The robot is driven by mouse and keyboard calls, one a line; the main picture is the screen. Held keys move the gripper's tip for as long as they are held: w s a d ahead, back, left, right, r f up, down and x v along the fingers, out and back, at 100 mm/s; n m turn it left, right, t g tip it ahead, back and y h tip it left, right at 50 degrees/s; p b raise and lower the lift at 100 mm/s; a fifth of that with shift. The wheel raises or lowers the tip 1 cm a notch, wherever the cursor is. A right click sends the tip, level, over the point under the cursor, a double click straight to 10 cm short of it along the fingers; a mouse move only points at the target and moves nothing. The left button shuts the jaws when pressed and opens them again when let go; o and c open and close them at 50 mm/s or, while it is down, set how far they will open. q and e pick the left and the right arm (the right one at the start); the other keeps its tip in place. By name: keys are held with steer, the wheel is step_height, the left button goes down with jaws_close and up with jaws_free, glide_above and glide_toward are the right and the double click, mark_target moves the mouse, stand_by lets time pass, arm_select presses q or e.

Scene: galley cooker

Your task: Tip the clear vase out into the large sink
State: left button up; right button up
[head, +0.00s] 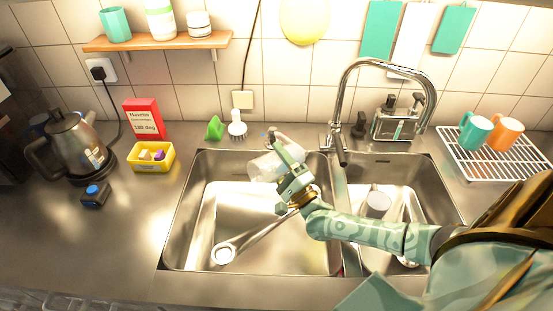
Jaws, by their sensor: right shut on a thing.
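The clear vase (264,168) is held over the back of the large sink (196,219), the left and wider basin. It is tilted strongly, lying close to sideways, and part of it is hidden by the gripper. My right gripper (283,165) is shut on the vase, its arm coming in from the right across the smaller basin. Whether anything is left inside the vase cannot be made out. My left gripper is not in view.
The chrome tap (342,110) rises behind the divider. A cup (377,203) is in the smaller right basin. A yellow box (151,157), red packet (144,118) and kettle (72,143) stand left. A drying rack (510,155) with mugs is right. The front left counter is clear.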

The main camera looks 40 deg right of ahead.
steer(key=shift+f, duration=0.1)
steer(key=shift+f+n+y, duration=0.15)
steer(key=shift+n+y, duration=0.25)
steer(key=shift+n, duration=0.2)
steer(key=shift+a, duration=0.1)
stand_by(0.8)
steer(key=shift+s+h+p, duration=0.25)
steer(key=shift+h+p, duration=0.1)
steer(key=shift+h, duration=0.25)
steer(key=shift+s, duration=0.1)
